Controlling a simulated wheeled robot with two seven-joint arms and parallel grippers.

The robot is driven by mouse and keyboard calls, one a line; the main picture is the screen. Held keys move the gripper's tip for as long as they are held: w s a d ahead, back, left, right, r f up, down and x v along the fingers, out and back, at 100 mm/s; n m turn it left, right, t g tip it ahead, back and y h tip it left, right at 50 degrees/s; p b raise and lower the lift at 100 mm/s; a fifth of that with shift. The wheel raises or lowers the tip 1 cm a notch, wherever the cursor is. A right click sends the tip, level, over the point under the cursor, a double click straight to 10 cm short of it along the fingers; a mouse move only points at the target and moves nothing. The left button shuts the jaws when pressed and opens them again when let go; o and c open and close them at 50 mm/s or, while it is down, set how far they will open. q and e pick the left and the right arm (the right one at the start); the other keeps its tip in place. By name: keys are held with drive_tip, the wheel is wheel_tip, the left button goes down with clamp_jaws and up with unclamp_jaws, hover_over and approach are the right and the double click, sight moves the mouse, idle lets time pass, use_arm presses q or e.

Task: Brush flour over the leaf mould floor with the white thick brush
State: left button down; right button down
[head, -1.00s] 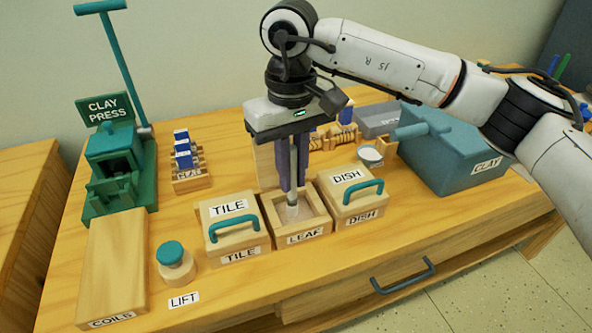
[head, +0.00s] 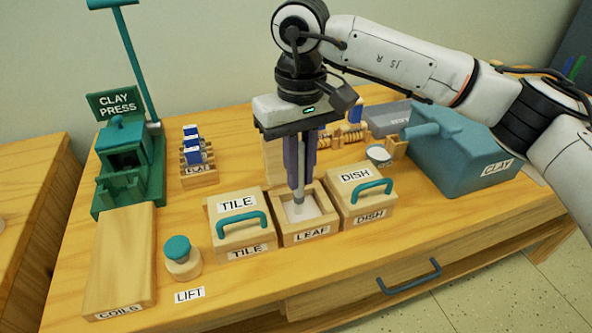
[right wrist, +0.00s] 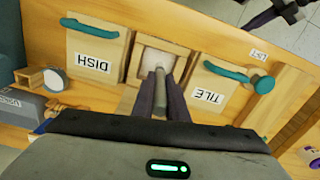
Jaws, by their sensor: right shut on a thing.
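The leaf mould (head: 306,236) is an open wooden box labelled LEAF, between the closed TILE box and DISH box. Its floor (head: 311,206) looks whitish; it also shows in the right wrist view (right wrist: 148,61). My right gripper (head: 299,188) is shut on the brush (head: 299,203), a pale upright handle between its dark fingers. In the right wrist view the brush (right wrist: 160,93) points into the mould. The lower end of the brush is inside the mould, at or close to the floor; contact is hard to tell.
The TILE box (head: 237,202) and DISH box (head: 356,174) stand close on either side. A small dish of white stuff (head: 379,153) sits behind the DISH box. A blue CLAY bin (head: 465,160), a green clay press (head: 125,165) and a teal-topped knob (head: 180,258) are also on the table.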

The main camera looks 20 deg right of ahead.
drive_tip(key=shift+d, duration=0.3)
drive_tip(key=shift+d, duration=0.4)
drive_tip(key=shift+d, duration=0.1)
drive_tip(key=shift+d, duration=0.35)
drive_tip(key=shift+a, duration=0.15)
drive_tip(key=shift+a, duration=0.45)
drive_tip(key=shift+a, duration=0.1)
drive_tip(key=shift+a, duration=0.4)
drive_tip(key=shift+a, duration=0.1)
